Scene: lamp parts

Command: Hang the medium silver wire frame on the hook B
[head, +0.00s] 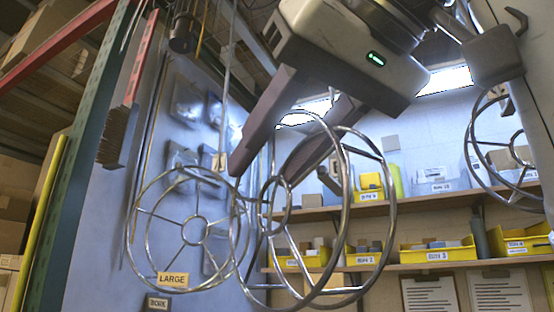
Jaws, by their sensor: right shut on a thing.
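My right gripper (263,178) comes in from the top, and its two dark fingers point down and left. It is shut on a silver wire frame (395,200), taken to be the medium one, made of two rings joined by rods with a small hub ring. The held frame is tilted in mid-air in front of the shelves. A larger silver wire frame (128,230) with a LARGE tag hangs at the left, and the held frame overlaps its right edge. A thin vertical rod (229,80) bears a small tag too blurred to read. I cannot identify hook B. My left gripper is not in view.
Shelves (430,258) with yellow bins stand behind at the right. Another wire frame (470,140) shows at the right edge. A green rack post (85,150) stands at the left. A dark cylinder (184,33) hangs at the top left. Two clipboards (430,294) are at the lower right.

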